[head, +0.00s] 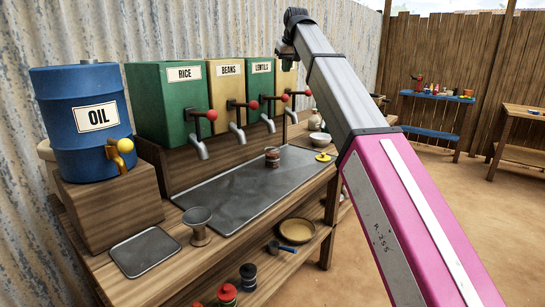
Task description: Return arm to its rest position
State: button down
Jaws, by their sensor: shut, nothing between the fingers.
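My arm rises from the lower right across the picture, with a pink lower part and a grey upper part. Its end is raised at the top centre, in front of the corrugated wall. My gripper (287,52) is small in view, hangs beside the top of the grey link and is partly hidden by it. It is shut and empty, up above the lentils dispenser's right side and clear of the counter.
Bare ground lies right.

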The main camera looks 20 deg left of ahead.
aim_at(286, 95)
jog(key=shift+f, duration=3.2)
notch_tip(286, 95, down, 6)
jog(key=shift+r, duration=0.35)
dwell(1.0)
notch_tip(286, 95, up, 6)
jog(key=shift+f, duration=0.25)
jog(key=shift+f, duration=0.1)
